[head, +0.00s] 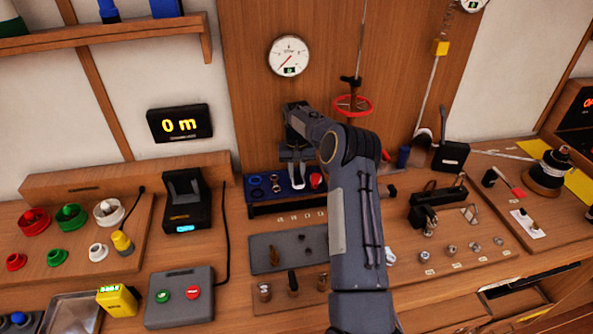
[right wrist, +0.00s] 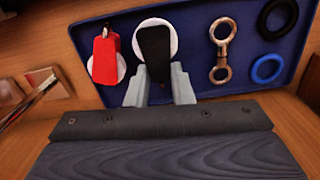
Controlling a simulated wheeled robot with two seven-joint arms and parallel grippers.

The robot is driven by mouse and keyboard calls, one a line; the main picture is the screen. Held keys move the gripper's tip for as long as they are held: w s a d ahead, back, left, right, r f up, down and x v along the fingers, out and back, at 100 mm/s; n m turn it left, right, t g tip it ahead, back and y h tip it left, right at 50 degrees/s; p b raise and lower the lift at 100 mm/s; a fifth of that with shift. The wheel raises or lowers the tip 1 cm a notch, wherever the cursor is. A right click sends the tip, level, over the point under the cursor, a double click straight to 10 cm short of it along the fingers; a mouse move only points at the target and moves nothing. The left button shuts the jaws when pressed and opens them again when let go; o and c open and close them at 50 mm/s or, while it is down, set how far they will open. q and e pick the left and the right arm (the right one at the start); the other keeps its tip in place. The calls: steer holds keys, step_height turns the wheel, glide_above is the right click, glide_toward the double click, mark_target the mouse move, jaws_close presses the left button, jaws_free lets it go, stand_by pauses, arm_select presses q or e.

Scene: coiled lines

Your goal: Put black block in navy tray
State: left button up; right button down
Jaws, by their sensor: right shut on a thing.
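The navy tray (head: 290,208) stands against the back panel in the head view and fills the top of the right wrist view (right wrist: 193,62). The black block (right wrist: 155,48) shows there between my right gripper's pale fingers, in front of a white disc. My right gripper (right wrist: 159,88) is shut on the block, which is over or in the tray; I cannot tell whether it touches the tray floor. In the head view my right gripper (head: 297,184) points down at the tray, and the block is not clear. My left gripper is not in view.
A grey mat (head: 262,250) lies in front. A black device (head: 186,200) stands left of the tray.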

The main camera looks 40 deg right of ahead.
steer(key=shift+w+f+p, duration=0.15)
steer(key=shift+f+p, duration=0.1)
steer(key=shift+p, duration=0.1)
steer(key=shift+d+f, duration=0.1)
steer(key=shift+f, duration=0.1)
steer(key=shift+f+b, duration=0.2)
steer(key=shift+b, duration=0.1)
steer(key=c, duration=1.3)
jaws_free()
steer(key=shift+r, duration=0.1)
